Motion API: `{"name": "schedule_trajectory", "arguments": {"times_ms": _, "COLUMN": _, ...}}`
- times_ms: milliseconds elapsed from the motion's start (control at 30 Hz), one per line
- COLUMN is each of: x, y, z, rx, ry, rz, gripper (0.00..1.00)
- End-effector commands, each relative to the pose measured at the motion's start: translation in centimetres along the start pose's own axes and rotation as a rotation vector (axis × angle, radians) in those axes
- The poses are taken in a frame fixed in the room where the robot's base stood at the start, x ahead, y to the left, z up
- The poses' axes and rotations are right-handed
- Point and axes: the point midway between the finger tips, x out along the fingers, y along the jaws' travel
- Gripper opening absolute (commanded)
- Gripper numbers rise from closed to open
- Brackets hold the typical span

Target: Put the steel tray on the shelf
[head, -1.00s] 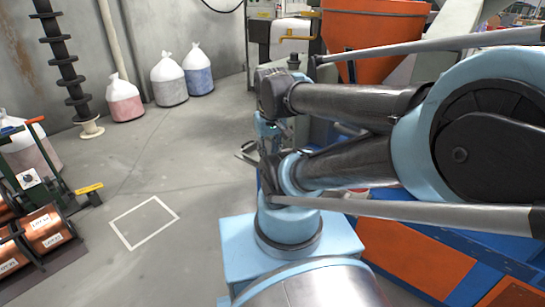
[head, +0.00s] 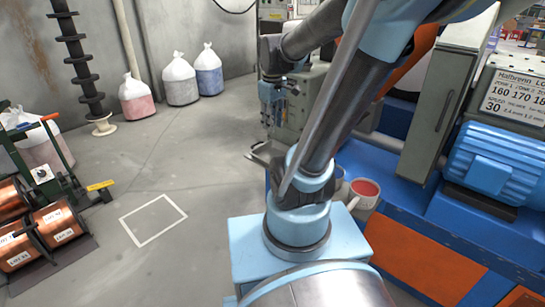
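My arm rises from my blue base and bends over toward the upper middle. Its far end, with my gripper (head: 272,98), points down in front of the grey machine cabinet. The fingers are too small and merged with the background to tell whether they are open, shut or holding something.
Copper spools (head: 57,224) sit on a green rack at left. Filled bags (head: 181,82) stand by the back wall. A white floor square (head: 153,220) is empty. A blue machine (head: 497,160) and cups (head: 363,193) are at right. The floor at left-centre is clear.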

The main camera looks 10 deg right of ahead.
Motion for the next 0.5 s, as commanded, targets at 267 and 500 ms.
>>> {"name": "schedule_trajectory", "arguments": {"times_ms": 267, "x": -0.5, "y": 3.8, "z": -5.2, "rx": -0.248, "ry": -0.033, "rz": -0.018, "gripper": 0.26}}
{"name": "schedule_trajectory", "arguments": {"times_ms": 500, "x": 0.2, "y": 7.0, "z": -9.7, "rx": -0.465, "ry": -0.059, "rz": -0.040, "gripper": 0.26}}
